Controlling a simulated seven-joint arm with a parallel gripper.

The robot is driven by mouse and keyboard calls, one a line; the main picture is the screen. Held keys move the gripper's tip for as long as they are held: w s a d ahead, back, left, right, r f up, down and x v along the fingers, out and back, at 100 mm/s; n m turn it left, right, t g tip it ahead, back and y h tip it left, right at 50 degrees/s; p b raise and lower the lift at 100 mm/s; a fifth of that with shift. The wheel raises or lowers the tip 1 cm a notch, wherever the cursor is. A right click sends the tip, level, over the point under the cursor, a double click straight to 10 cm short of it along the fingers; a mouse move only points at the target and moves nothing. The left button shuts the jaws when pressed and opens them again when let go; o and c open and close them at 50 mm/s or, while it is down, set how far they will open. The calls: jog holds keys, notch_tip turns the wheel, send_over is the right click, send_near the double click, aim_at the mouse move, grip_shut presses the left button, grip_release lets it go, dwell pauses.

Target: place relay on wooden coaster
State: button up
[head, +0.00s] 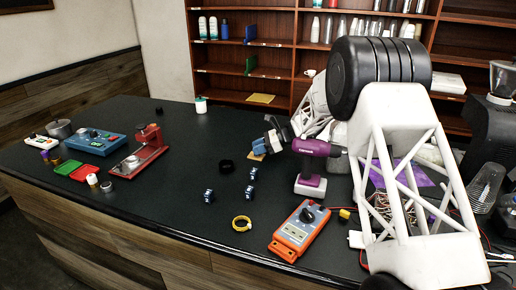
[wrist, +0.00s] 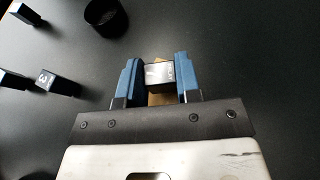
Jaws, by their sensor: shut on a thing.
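My gripper (head: 271,139), with blue fingers, is shut on a dark relay (wrist: 158,74); its fingertips also show in the wrist view (wrist: 155,72). The relay has pale markings on its top and sits between the two fingers. The wooden coaster (head: 258,147) is a small tan piece on the counter, directly below or just beside the fingers in the head view. In the wrist view, part of the coaster (wrist: 158,98) shows beneath the relay, mostly hidden by it and the fingers. I cannot tell whether the relay touches the coaster.
Other dark relays (head: 208,195) stand on the black counter, with a black ring (head: 226,166) nearby. A purple drill (head: 312,165) stands close right of my gripper.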

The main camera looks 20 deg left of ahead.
jog(key=shift+f, duration=0.1)
jog(key=o, duration=0.9)
jog(key=shift+d, duration=0.1)
jog(key=shift+w+d+r, duration=0.3)
jog(key=shift+d+r, duration=0.1)
jog(key=shift+d, duration=0.1)
jog(key=v, duration=0.3)
jog(key=shift+w+d+r, duration=0.1)
jog(key=shift+d, duration=0.15)
jog(key=shift+r, duration=3.5)
